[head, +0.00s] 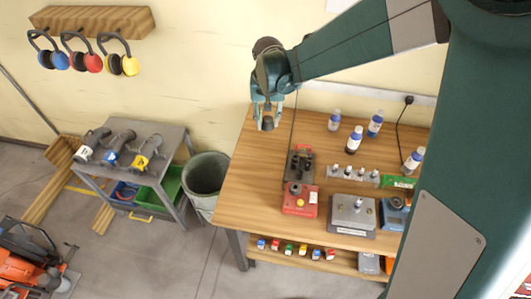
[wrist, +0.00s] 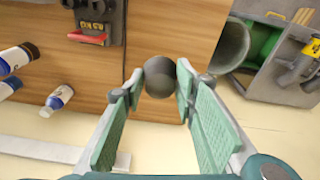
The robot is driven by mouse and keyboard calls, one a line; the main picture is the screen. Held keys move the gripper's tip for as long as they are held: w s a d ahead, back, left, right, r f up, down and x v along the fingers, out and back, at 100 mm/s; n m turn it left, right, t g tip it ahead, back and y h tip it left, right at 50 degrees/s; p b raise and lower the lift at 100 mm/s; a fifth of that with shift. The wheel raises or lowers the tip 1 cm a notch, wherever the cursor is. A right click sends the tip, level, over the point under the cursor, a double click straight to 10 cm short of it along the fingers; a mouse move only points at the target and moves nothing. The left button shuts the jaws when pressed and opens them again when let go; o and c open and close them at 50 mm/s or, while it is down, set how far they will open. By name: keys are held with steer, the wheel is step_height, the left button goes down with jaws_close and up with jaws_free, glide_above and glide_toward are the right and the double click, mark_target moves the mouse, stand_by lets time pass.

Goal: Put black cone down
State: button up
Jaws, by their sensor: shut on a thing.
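My gripper (head: 266,115) points down over the back left part of the wooden table (head: 258,180). It is shut on the black cone (wrist: 160,77), which shows as a dark grey, rounded piece between the fingertips (wrist: 158,88) in the wrist view. Its lower end also shows below the fingers in the head view (head: 268,124). The cone is seen almost end-on, so its full shape is hidden. It appears to be held above the tabletop, with bare wood around it; the exact gap cannot be told.
A dark block with fittings (head: 300,160) and a red box (head: 300,200) stand right of my gripper. Several bottles (head: 354,139), a rail of small parts (head: 355,175) and a grey device (head: 351,214) stand farther right. A bin (head: 207,172) is left of the table.

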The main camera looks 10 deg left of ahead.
mark_target(266, 129)
steer(key=f, duration=0.4)
steer(key=shift+s+a+f, duration=0.1)
steer(key=shift+s+a, duration=0.25)
steer(key=shift+s, duration=0.05)
steer(key=shift+f, duration=0.4)
steer(key=shift+f, duration=0.15)
steer(key=shift+f, duration=2.8)
steer(key=shift+f, duration=2.1)
steer(key=shift+f, duration=0.15)
steer(key=o, duration=0.9)
